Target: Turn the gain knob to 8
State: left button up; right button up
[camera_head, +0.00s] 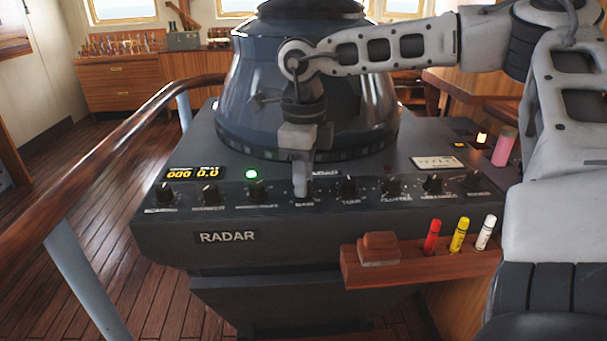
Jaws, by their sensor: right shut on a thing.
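The radar console (165,232) has a row of black knobs along its front panel. My right gripper (301,186) reaches down from above and is shut on the knob in the middle of the row, over a small label that seems to read GAIN. The fingers hide most of this knob, so I cannot tell where its pointer stands. An orange display (194,173) at the panel's left shows digits that look like 000 and 0.0. My left gripper is not in view.
A green lamp (252,174) is lit on the panel. Other knobs, such as one to the right (347,186), sit close beside the gripper. A wooden ledge (420,262) holds a brown block and red, yellow and white markers. A wooden handrail (110,150) runs along the left.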

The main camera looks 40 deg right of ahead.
jog(key=shift+r, duration=0.1)
dwell(0.6)
jog(key=o, duration=1)
notch_tip(320, 180, up, 16)
jog(key=shift+f, duration=0.1)
